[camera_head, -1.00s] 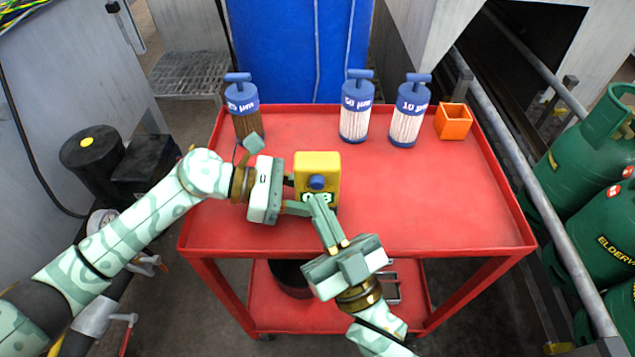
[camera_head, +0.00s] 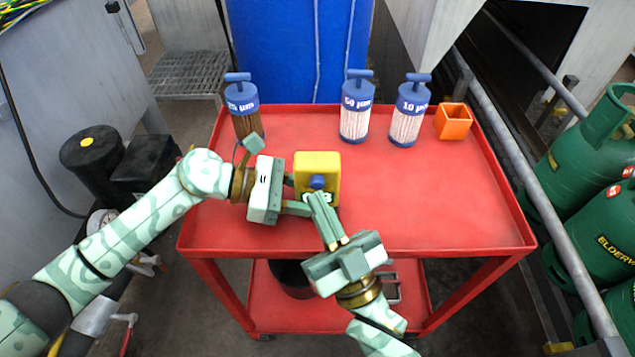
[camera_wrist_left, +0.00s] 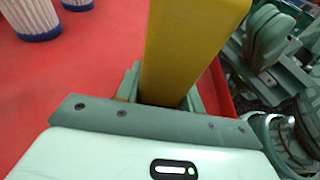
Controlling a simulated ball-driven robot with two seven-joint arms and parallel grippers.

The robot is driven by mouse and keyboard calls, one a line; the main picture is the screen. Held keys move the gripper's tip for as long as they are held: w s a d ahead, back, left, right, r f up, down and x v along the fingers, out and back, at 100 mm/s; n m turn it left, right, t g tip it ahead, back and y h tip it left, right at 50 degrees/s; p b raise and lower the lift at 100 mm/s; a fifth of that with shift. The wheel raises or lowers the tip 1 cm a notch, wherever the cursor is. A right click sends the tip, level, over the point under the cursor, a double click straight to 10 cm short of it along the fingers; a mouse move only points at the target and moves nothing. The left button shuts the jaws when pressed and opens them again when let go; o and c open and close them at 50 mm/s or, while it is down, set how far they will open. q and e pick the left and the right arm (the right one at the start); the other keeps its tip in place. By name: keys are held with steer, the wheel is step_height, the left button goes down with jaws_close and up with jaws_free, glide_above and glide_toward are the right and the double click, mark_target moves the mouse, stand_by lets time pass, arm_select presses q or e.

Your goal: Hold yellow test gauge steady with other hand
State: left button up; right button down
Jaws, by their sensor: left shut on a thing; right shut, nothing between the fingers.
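The yellow test gauge (camera_head: 318,163) stands upright on the red cart, with a blue knob (camera_head: 317,182) and a small green display on its front. My left gripper (camera_head: 296,194) is shut on the gauge from its left side. In the left wrist view the yellow body of the gauge (camera_wrist_left: 190,50) rises between the fingers. My right gripper (camera_head: 316,203) is shut with nothing between its fingers. Its tips are at the lower front of the gauge, just below the knob, and partly cover the display. I cannot tell whether they touch it.
The red cart (camera_head: 430,200) has a raised rim. Three blue-capped filter cylinders stand along its back: 25 µm (camera_head: 243,105), 50 µm (camera_head: 356,108) and 10 µm (camera_head: 409,112). An orange open box (camera_head: 453,121) is at back right.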

arm_select(q)
steer(key=shift+s+r, duration=0.15)
steer(key=shift+s, duration=0.1)
arm_select(e)
steer(key=shift+w+d+r, duration=0.1)
steer(key=shift+w, duration=0.45)
stand_by(0.7)
steer(key=shift+s, duration=0.25)
arm_select(q)
steer(key=shift+w, duration=0.3)
arm_select(e)
steer(key=shift+s+f, duration=0.15)
steer(key=shift+f, duration=0.35)
steer(key=shift+s, duration=0.1)
steer(key=shift+s+f, duration=0.1)
steer(key=shift+s, duration=0.3)
arm_select(q)
steer(key=shift+f, duration=0.2)
arm_select(e)
steer(key=s, duration=0.4)
steer(key=shift+s+r, duration=0.1)
steer(key=shift+r, duration=0.2)
